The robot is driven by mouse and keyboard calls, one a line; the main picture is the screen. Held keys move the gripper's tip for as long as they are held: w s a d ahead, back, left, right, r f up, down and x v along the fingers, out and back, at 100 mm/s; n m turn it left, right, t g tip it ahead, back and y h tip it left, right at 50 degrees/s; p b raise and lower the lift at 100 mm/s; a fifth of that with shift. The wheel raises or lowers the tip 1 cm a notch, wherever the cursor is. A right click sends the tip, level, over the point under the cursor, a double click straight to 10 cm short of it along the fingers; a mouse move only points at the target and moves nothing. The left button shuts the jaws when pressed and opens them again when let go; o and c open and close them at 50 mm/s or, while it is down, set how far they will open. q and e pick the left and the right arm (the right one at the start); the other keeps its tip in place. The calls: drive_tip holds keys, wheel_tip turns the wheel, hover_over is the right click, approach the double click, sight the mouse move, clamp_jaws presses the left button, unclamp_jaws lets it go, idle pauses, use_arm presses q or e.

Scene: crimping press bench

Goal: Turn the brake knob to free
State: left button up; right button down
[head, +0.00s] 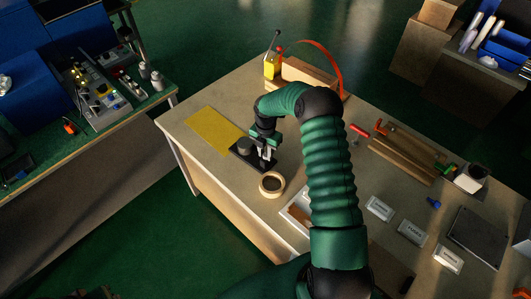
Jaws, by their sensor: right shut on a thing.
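A small black base plate (240,159) lies on the bench beside a yellow mat, with a round dark grey part (245,145) standing on it. My right gripper (266,153) reaches down over the right end of this plate. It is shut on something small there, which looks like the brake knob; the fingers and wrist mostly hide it. The knob's marking and the way it points are too small to tell. My left gripper is not in view.
A tape roll (271,184) sits just in front of the plate. The yellow mat (207,136) lies flat to the left. A wooden box (305,76) with a red-orange hoop stands behind. Several labelled boxes, brown bars (402,158) and a dark plate (476,238) lie to the right of my arm.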

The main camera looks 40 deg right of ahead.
drive_tip(key=m, duration=0.4)
drive_tip(key=shift+s+f+m, duration=0.2)
drive_tip(key=shift+s+m, duration=0.1)
drive_tip(key=m, duration=0.3)
drive_tip(key=shift+m, duration=0.4)
drive_tip(key=m, duration=0.4)
drive_tip(key=shift+b, duration=0.4)
drive_tip(key=m, duration=1.1)
drive_tip(key=shift+b, duration=0.4)
drive_tip(key=m, duration=0.4)
drive_tip(key=shift+a+m, duration=0.1)
drive_tip(key=shift+m, duration=0.3)
drive_tip(key=shift+w+r+m, duration=0.1)
drive_tip(key=shift+m, duration=1.4)
drive_tip(key=shift+w, duration=0.1)
